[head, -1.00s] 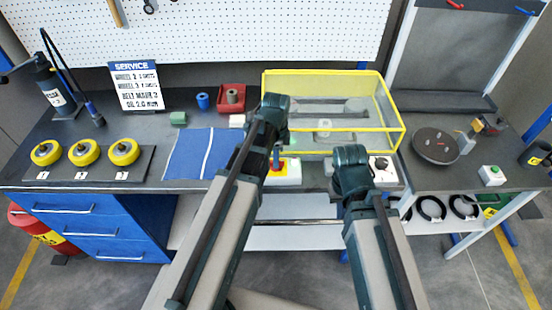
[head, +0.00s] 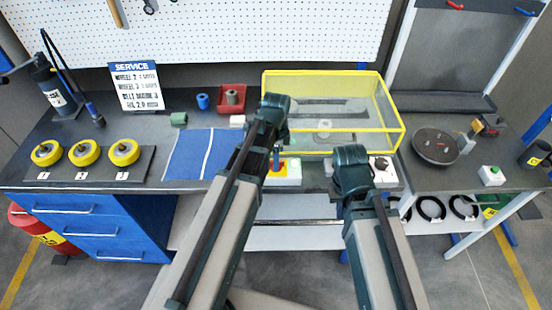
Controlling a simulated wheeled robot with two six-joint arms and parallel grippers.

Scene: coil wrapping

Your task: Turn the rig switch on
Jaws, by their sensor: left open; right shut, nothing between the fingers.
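A small yellow and white switch box with a red part (head: 284,170) sits at the front of the bench, below the yellow-framed clear guard. A white box with a black round knob (head: 381,164) sits to its right; which of the two is the rig switch I cannot tell. My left gripper (head: 276,150) is open over the red and yellow box, mostly hidden by my own arm; contact cannot be made out. My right gripper (head: 347,168) is shut and empty, left of the black-knob box, its fingertips largely hidden behind my wrist.
The yellow-framed guard (head: 392,137) stands behind both boxes. A blue mat (head: 190,153) and a rack of yellow wheels (head: 147,168) lie left. A dark turntable (head: 435,146) and a green-button box (head: 491,176) are right. The service sign (head: 138,90) stands at the back.

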